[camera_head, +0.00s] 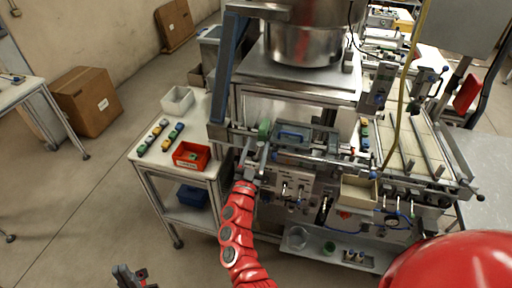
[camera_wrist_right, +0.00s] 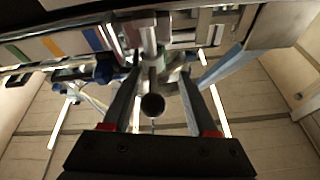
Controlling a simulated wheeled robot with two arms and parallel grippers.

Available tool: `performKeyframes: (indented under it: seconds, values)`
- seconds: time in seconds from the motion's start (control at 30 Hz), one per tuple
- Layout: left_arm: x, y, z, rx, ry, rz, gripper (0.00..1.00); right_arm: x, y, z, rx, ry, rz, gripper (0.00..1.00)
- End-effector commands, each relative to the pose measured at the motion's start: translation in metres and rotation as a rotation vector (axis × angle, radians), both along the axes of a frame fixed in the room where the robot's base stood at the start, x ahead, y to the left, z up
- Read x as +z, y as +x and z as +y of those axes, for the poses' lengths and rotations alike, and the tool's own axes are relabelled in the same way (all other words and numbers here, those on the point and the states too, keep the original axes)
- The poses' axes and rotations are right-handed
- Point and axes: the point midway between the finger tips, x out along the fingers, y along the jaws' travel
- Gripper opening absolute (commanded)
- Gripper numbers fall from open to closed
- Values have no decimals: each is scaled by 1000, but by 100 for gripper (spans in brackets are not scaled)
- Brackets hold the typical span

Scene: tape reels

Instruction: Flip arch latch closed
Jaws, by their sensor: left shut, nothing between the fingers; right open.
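A blue-grey arch-like frame (camera_head: 228,70) rises at the left side of the machine; I cannot tell for sure which part is its latch. My right gripper (camera_head: 253,150) is at the machine's front left, below the foot of this frame. In the right wrist view its two fingers (camera_wrist_right: 157,92) are apart, with a metal rod ending in a dark ball knob (camera_wrist_right: 152,105) showing between them. I cannot tell whether either finger touches the rod. My left gripper (camera_head: 130,277) is low at the bottom left, shut and empty, away from the machine.
A white side table (camera_head: 150,159) left of the machine carries a red bin (camera_head: 191,156), a white bin (camera_head: 177,100) and several small coloured items. A beige tray (camera_head: 358,192) sits on the machine's front right. Open floor lies at the left.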

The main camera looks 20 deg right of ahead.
Motion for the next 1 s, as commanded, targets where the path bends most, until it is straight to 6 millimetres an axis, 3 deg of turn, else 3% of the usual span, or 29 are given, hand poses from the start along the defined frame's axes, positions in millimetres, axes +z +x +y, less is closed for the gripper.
performKeyframes:
  seconds: [0.1,0.43,0.7,1.0]
  values:
    - [0,0,0,0,0,0,0,0,0,0,0,0,0,57]
    - [0,0,0,0,0,0,0,0,0,1,1,0,0,0]
    - [-2,0,0,0,0,0,0,-1,0,0,7,0,0,0]
    - [-19,0,0,0,0,0,0,-5,-3,-2,112,1,-1,0]
